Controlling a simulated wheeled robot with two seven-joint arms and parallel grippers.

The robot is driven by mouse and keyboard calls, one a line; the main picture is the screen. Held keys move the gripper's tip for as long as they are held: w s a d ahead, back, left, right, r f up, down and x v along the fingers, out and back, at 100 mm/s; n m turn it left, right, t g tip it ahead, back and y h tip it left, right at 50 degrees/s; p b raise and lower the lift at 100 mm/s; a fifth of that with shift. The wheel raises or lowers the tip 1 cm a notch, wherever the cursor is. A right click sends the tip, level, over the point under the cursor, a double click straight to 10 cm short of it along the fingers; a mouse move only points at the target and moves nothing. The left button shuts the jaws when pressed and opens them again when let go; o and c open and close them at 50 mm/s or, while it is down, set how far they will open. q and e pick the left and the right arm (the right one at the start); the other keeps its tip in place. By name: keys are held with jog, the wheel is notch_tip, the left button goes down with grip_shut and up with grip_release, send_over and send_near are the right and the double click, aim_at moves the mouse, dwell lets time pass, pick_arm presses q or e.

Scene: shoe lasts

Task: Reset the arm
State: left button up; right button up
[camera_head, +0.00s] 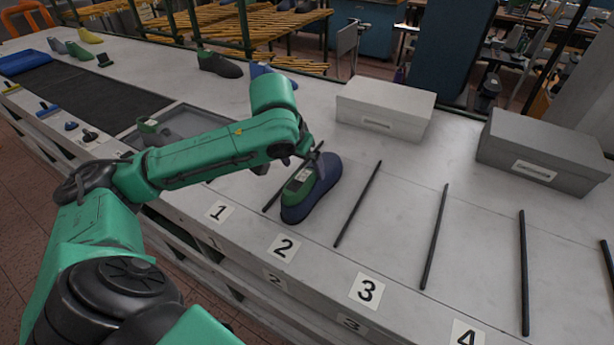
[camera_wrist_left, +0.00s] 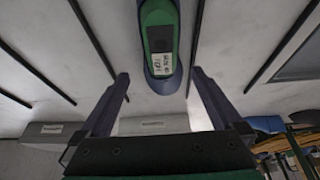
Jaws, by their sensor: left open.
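My left arm reaches in from the left in the head view, and its gripper (camera_head: 288,165) is over the table beside a shoe last. The shoe last (camera_head: 312,190) is dark blue with a green top and a white label, and lies in the slot marked 2. In the left wrist view the same last (camera_wrist_left: 160,45) shows ahead of the open fingers of my left gripper (camera_wrist_left: 160,100). No last shows between the fingertips. The fingertips are partly hidden by the arm in the head view. My right gripper is not in view.
Black rods (camera_head: 434,236) divide the white table into numbered slots; slots 3 and 4 look empty. A white box (camera_head: 385,108) and a grey box (camera_head: 543,152) stand at the back. A grey tray (camera_head: 205,118) lies behind my arm. More lasts (camera_head: 219,66) stand farther left.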

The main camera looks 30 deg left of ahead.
pick_arm(q)
jog(key=v, duration=0.3)
jog(key=shift+s+r, duration=0.1)
jog(key=shift+r, duration=0.2)
jog(key=shift+r, duration=0.1)
